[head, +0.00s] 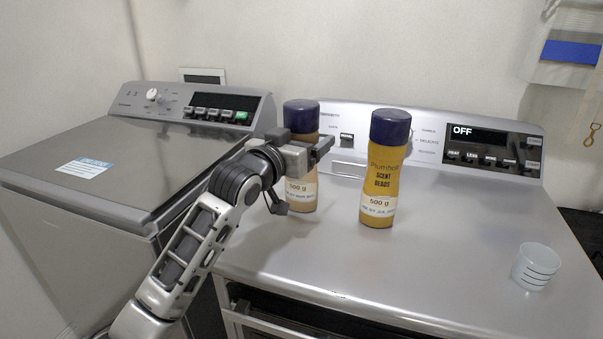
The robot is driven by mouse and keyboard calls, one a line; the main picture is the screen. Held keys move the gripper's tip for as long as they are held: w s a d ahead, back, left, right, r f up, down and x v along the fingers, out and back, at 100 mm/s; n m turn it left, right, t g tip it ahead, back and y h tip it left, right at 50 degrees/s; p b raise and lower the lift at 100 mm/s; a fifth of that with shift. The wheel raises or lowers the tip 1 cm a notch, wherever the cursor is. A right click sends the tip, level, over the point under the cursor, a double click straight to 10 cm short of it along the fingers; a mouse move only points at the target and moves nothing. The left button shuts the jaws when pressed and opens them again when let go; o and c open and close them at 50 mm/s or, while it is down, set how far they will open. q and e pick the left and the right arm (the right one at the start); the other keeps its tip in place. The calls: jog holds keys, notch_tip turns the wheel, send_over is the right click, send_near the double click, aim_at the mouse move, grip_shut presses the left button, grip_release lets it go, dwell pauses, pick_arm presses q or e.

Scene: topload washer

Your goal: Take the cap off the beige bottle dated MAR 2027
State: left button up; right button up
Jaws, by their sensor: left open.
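Two yellow-beige bottles with dark navy caps stand upright on the washer top. The left bottle (303,190) has its cap (301,115) on; its small date line is partly legible and seems to read MAR. The right bottle (383,175) also has its cap (390,126) on; its date line seems to read JUL. My left gripper (305,176) is open at the left bottle, below its cap, and hides part of the label. I cannot tell whether the fingers touch the bottle. My right gripper is not in view.
A translucent measuring cup (535,266) stands at the right of the washer top (450,250). The control panel (480,145) with an OFF display rises behind the bottles. A second grey machine (110,150) stands at the left. The top between the right bottle and cup is clear.

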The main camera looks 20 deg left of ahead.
pick_arm(q)
grip_shut()
jog(key=shift+r, duration=0.1)
jog(key=shift+r, duration=0.1)
